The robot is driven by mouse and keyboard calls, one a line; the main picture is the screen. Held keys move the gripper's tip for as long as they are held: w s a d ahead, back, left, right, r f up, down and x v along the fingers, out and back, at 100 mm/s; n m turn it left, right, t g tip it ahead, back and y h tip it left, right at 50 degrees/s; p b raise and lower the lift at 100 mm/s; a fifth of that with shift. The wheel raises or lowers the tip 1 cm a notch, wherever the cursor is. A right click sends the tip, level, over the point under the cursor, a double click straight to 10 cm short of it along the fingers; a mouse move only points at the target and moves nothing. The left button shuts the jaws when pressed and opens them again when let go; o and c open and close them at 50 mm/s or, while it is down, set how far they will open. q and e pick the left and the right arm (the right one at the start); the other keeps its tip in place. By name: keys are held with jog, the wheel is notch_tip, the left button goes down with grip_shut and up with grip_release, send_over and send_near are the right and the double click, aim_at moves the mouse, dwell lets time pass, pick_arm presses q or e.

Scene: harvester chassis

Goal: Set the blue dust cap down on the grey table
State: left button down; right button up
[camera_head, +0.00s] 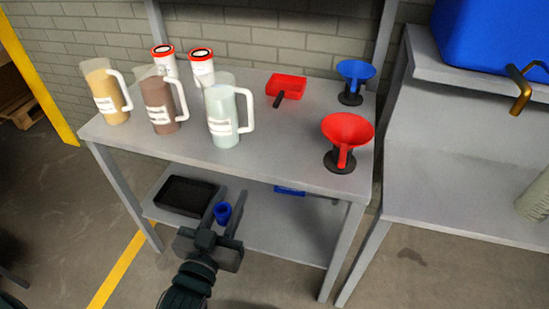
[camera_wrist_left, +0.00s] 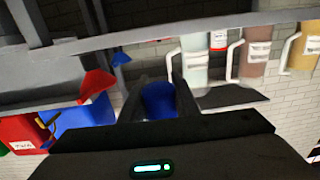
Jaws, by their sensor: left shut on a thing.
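The blue dust cap (camera_head: 223,212) is a small dark-blue cup between the fingers of my left gripper (camera_head: 231,193), which is shut on it. The cap also shows between the fingers in the left wrist view (camera_wrist_left: 158,100). The grey table (camera_head: 270,152) has a flat top holding several items. In the head view the gripper and cap appear in front of the table's front edge, over the lower shelf in the picture. Their exact height against the tabletop is hard to tell. My right gripper is not in view.
Jugs (camera_head: 222,125) and white tubs with red lids (camera_head: 202,72) stand at left and back on the table. A red scoop (camera_head: 287,87), blue funnel (camera_head: 356,72) and red funnel (camera_head: 348,130) are rightward. The front-middle top is clear. A black tray (camera_head: 186,195) lies below.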

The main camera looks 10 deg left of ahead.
aim_at(259, 162)
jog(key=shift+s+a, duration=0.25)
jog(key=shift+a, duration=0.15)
pick_arm(q)
jog(key=shift+w+d+f, duration=0.1)
jog(key=shift+w, duration=0.25)
jog(key=shift+w+d+f+h+p, duration=0.15)
jog(key=shift+w+f+p, duration=0.25)
jog(key=shift+w, duration=0.1)
jog(key=shift+w+d+f+h+p, duration=0.1)
jog(key=shift+w+f+h+p, duration=0.05)
jog(key=shift+w+f+p, duration=0.3)
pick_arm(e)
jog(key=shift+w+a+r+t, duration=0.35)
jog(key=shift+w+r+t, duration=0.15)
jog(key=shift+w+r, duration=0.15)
pick_arm(q)
jog(key=shift+w+r, duration=0.1)
jog(key=shift+r, duration=0.05)
